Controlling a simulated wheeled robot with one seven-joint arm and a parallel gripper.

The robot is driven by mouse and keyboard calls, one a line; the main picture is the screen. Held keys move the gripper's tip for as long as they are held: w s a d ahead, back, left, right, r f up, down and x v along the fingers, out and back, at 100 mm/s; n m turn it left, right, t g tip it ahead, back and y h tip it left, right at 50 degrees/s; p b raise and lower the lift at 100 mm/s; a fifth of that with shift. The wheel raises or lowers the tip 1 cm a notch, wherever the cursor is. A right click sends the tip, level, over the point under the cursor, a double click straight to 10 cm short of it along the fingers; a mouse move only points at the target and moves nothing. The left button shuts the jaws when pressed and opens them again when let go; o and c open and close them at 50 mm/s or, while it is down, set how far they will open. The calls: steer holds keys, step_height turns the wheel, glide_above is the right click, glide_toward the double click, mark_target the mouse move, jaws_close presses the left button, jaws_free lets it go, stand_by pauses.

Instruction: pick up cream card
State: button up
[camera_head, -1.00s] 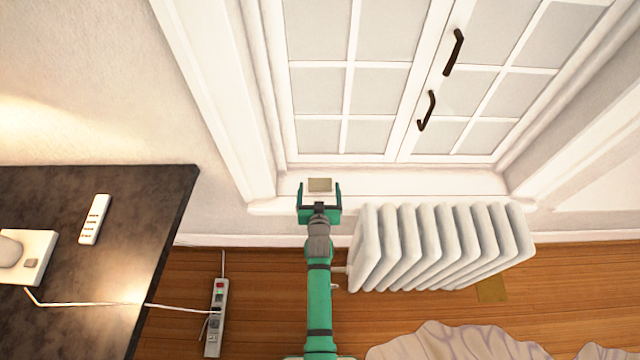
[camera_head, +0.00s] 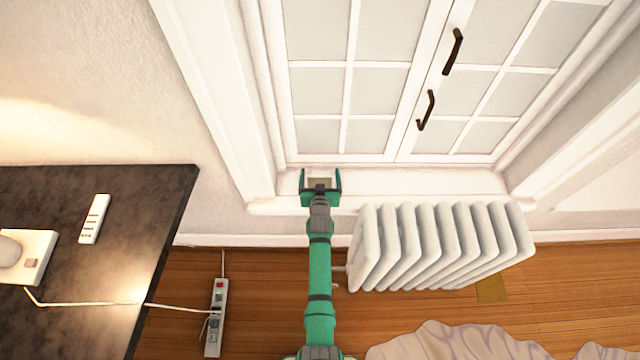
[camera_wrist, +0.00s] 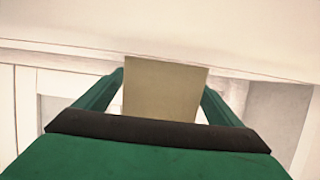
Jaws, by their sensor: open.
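The cream card (camera_head: 320,183) is a small flat tan rectangle at the windowsill (camera_head: 420,184), below the left window pane. In the wrist view the card (camera_wrist: 165,90) shows between the two green fingers, its lower edge hidden behind the dark edge of my gripper's body. My gripper (camera_head: 320,178) is open, with one finger on each side of the card. I cannot tell whether either finger touches it.
A white radiator (camera_head: 440,245) stands just right of my arm, below the sill. The closed window (camera_head: 385,105) rises behind the sill. The sill right of my gripper is clear.

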steer(key=shift+c, duration=0.7)
steer(key=c, duration=1)
steer(key=shift+o, duration=0.2)
steer(key=shift+r, duration=0.1)
